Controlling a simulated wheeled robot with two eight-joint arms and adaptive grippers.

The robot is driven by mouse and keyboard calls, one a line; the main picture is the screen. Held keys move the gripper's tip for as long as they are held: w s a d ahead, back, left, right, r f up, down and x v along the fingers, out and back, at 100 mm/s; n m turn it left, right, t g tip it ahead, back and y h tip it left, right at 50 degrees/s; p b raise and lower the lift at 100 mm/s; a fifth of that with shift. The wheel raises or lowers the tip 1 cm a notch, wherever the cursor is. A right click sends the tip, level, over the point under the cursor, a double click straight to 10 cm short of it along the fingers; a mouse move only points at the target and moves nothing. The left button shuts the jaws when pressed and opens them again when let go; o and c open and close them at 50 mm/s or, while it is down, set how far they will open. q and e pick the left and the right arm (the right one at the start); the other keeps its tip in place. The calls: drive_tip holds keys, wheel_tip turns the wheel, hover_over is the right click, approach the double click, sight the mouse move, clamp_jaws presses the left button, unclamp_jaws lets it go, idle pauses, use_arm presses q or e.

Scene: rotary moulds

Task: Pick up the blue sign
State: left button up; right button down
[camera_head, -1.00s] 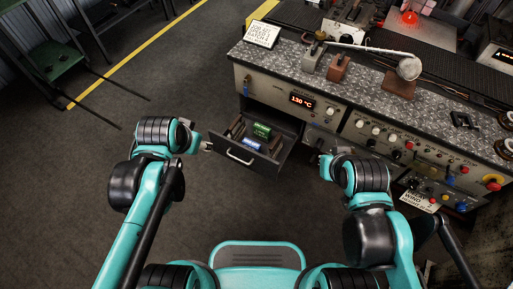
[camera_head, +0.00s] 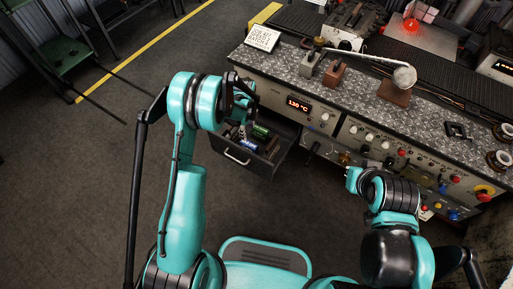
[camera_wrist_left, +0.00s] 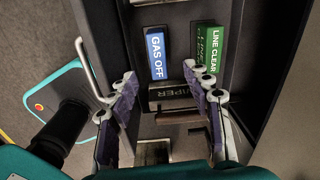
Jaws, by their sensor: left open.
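The blue sign, lettered GAS OFF, lies in the open drawer; it shows in the left wrist view (camera_wrist_left: 156,55) and small in the head view (camera_head: 249,146). My left gripper (camera_wrist_left: 160,73) is open above the drawer. Its fingers are spread either side of the blue sign's near end in that picture, with nothing held between them. In the head view my left gripper (camera_head: 240,122) is over the drawer, partly hidden by my own arm.
A green LINE CLEAR sign (camera_wrist_left: 206,50) lies right of the blue one. A dark sign (camera_wrist_left: 172,92) and a brown bar (camera_wrist_left: 180,116) lie nearer. The drawer (camera_head: 247,162) has raised walls. The bench (camera_head: 350,85) above carries a ladle (camera_head: 404,75) and blocks.

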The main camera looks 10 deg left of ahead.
sight(249, 144)
use_arm(q)
drive_tip(key=shift+m, duration=0.7)
drive_tip(key=f, duration=0.3)
drive_tip(key=f+b, duration=0.1)
drive_tip(key=f, duration=0.1)
drive_tip(key=shift+w+d+f, duration=0.1)
drive_tip(key=shift+d+f, duration=0.25)
drive_tip(key=f+b, duration=0.2)
drive_tip(key=f, duration=0.2)
drive_tip(key=shift+s+a+f+b, duration=0.2)
drive_tip(key=shift+s+b, duration=0.1)
drive_tip(key=shift+b, duration=0.1)
drive_tip(key=shift+f, duration=0.4)
drive_tip(key=shift+r, duration=0.1)
drive_tip(key=shift+c, duration=0.9)
clamp_jaws()
